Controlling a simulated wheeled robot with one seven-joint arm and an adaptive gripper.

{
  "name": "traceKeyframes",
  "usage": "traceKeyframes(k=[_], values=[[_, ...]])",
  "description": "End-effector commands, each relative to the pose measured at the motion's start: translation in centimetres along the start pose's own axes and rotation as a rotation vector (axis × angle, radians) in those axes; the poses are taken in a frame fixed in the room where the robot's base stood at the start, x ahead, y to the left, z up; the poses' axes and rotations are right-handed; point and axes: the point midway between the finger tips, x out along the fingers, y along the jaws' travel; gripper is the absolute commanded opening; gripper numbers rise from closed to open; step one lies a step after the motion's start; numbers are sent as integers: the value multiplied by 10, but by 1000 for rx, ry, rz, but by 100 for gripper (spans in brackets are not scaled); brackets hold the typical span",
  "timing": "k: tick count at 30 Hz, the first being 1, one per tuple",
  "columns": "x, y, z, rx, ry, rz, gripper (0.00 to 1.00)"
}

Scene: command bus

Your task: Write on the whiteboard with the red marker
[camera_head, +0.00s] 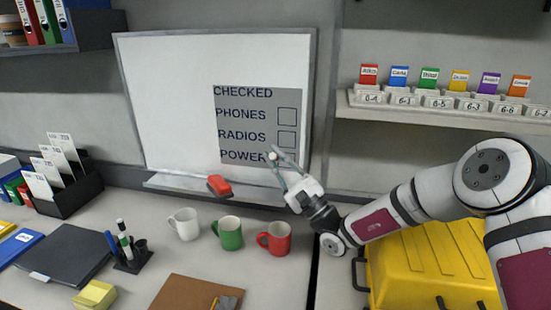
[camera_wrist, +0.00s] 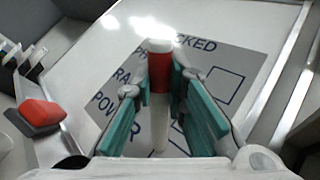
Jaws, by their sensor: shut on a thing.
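The whiteboard (camera_head: 165,85) stands against the back wall. A grey panel (camera_head: 232,107) on its right side reads CHECKED, PHONES, RADIOS and POWER. Empty boxes show beside PHONES and RADIOS; my gripper partly hides the area beside POWER. My gripper (camera_head: 278,163) is in front of the board's lower right. In the wrist view its teal fingers (camera_wrist: 163,105) are shut on the red marker (camera_wrist: 160,72), which has a red band and a white body. The marker points along the fingers across the panel (camera_wrist: 125,72). I cannot tell whether it touches the board.
A red eraser (camera_head: 219,185) lies on the board's ledge (camera_head: 180,184). White (camera_head: 185,224), green (camera_head: 228,233) and red (camera_head: 275,239) mugs stand below it. A pen holder (camera_head: 133,262) is at left. A yellow case (camera_head: 420,265) lies under my arm. A tag shelf (camera_head: 440,112) is at right.

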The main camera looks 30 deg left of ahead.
Motion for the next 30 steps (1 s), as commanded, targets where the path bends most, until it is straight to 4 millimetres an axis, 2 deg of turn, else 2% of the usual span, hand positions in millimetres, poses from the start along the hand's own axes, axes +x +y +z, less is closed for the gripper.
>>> traceKeyframes(k=[30], values=[[2, -2, -5, 0, 0, 0, 0]])
